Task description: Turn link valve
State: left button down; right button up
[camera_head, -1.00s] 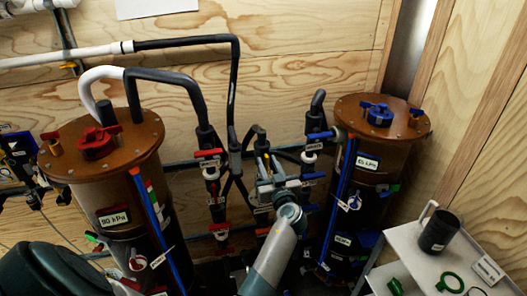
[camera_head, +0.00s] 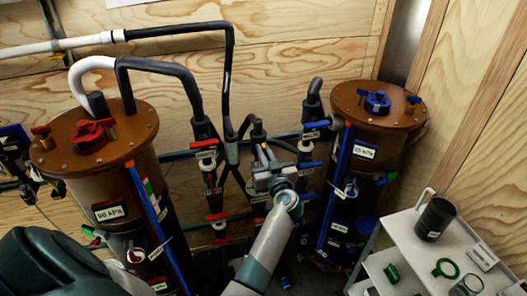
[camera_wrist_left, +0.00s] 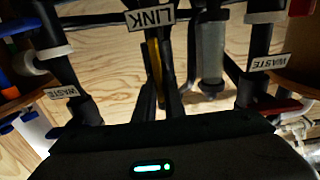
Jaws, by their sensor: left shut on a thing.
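My left gripper (camera_head: 266,176) is at the pipework between two brown-topped filters, seen from above in the head view. A yellow strip (camera_wrist_left: 155,75) runs below the label. How far the valve is turned cannot be seen. My right gripper is not in view.
The left filter (camera_head: 75,165) has a red cap, the right filter (camera_head: 345,105) a blue cap. Red-handled valves (camera_head: 204,146) stand close left of the gripper. WASTE labels (camera_wrist_left: 268,62) flank the link pipe. A grey cart (camera_head: 400,232) holds a black cup (camera_head: 435,219) at right.

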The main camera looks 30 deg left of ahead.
pick_arm(q)
jog(key=shift+f+m+b, duration=0.1)
jog(key=shift+m+b, duration=0.4)
jog(key=shift+b, duration=0.1)
jog(key=shift+w+d+m+b, duration=0.1)
jog(key=shift+w+m+b, duration=0.1)
jog(key=shift+m+b, duration=0.4)
jog(key=shift+w+d+f+m+b, duration=0.2)
jog(key=shift+f+m+b, duration=0.15)
jog(key=shift+m, duration=2.25)
jog(key=shift+w+d+f+m+b, duration=0.15)
jog(key=shift+w+f+m+b, duration=0.2)
jog(key=shift+m, duration=2.25)
jog(key=shift+w+d+f+m+b, duration=0.15)
jog(key=shift+m+b, duration=0.3)
jog(key=shift+m, duration=2.15)
